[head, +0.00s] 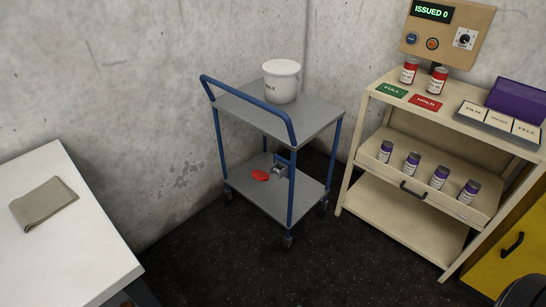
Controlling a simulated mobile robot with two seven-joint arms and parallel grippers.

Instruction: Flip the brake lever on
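A blue-framed cart (318,112) with two grey shelves stands against the concrete wall in the middle of the view. A red lever paddle (261,175) shows low on the cart, just above the lower shelf (262,196). A white bucket (281,82) stands on the cart's top shelf.
A white table (85,245) with a folded cloth (43,204) is at the left. A beige shelf unit (405,222) with several jars and a control panel (470,30) stands right of the cart. A yellow cabinet (490,265) is at lower right. Dark floor (215,268) before the cart is clear.

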